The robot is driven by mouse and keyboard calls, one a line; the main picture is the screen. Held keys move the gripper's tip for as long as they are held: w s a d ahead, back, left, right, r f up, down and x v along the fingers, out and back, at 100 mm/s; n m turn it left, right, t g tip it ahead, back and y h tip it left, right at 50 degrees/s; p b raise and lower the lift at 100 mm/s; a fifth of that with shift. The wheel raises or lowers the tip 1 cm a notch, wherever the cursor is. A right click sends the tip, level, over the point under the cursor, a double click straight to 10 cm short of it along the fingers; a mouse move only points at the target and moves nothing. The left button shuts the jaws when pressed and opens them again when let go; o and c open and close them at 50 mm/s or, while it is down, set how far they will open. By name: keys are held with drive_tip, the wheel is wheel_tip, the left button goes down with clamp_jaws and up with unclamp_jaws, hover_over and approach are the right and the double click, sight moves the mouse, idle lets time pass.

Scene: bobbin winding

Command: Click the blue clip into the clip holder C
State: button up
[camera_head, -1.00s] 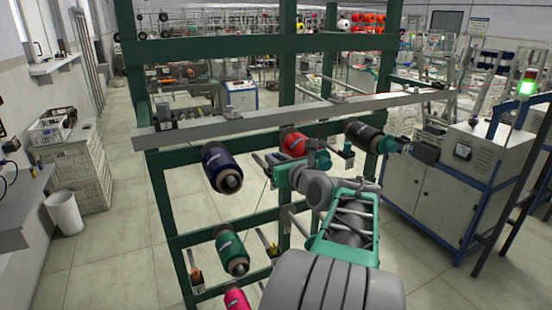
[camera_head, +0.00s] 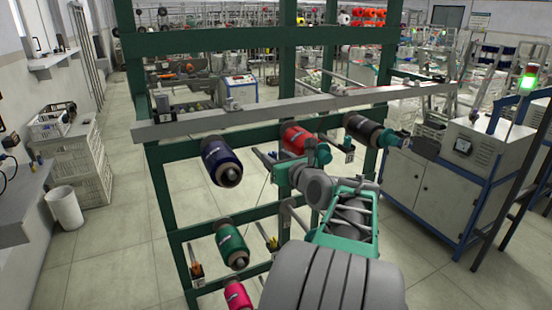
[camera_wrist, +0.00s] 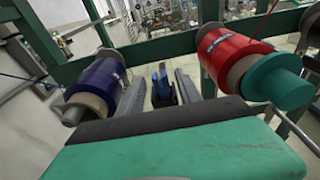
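My gripper (camera_head: 266,160) is in the gap between the dark blue bobbin and the red bobbin, below the grey rail. In the wrist view my gripper (camera_wrist: 160,88) has its two grey fingers on either side of the blue clip (camera_wrist: 161,82), which seems pinched between them. The clip is too small to make out in the head view. No letter is readable, so I cannot tell which is clip holder C.
The dark blue bobbin (camera_head: 222,161) and red bobbin (camera_head: 298,138) flank my gripper closely; a black bobbin (camera_head: 363,130) is farther right. The grey rail (camera_head: 300,106) crosses above. A green bobbin (camera_head: 231,246) and pink bobbin (camera_head: 238,296) hang lower. A grey cabinet (camera_head: 420,190) stands at right.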

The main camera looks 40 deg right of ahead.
drive_tip(key=shift+o, duration=0.3)
drive_tip(key=b+v, duration=0.1)
drive_tip(key=v, duration=0.6)
drive_tip(key=shift+s+a, duration=0.15)
drive_tip(key=shift+s, duration=0.2)
drive_tip(key=w+a+f+n+g+y, duration=0.25)
drive_tip(key=a+f+n, duration=0.35)
drive_tip(key=a+n, duration=0.4)
drive_tip(key=w+a+f+n+g+y, duration=0.2)
drive_tip(key=a+f+n+g, duration=0.1)
drive_tip(key=a+f+n, duration=0.55)
drive_tip(key=s+a+f+n+g, duration=0.3)
drive_tip(key=s+a+n, duration=0.2)
drive_tip(key=n, duration=0.5)
drive_tip(key=s+a+f+n+g, duration=0.3)
drive_tip(key=s+a+n, duration=0.3)
drive_tip(key=a+n, duration=0.3)
drive_tip(key=shift+s+a+n, duration=0.2)
drive_tip(key=shift+s+n, duration=0.05)
drive_tip(key=shift+n, duration=0.2)
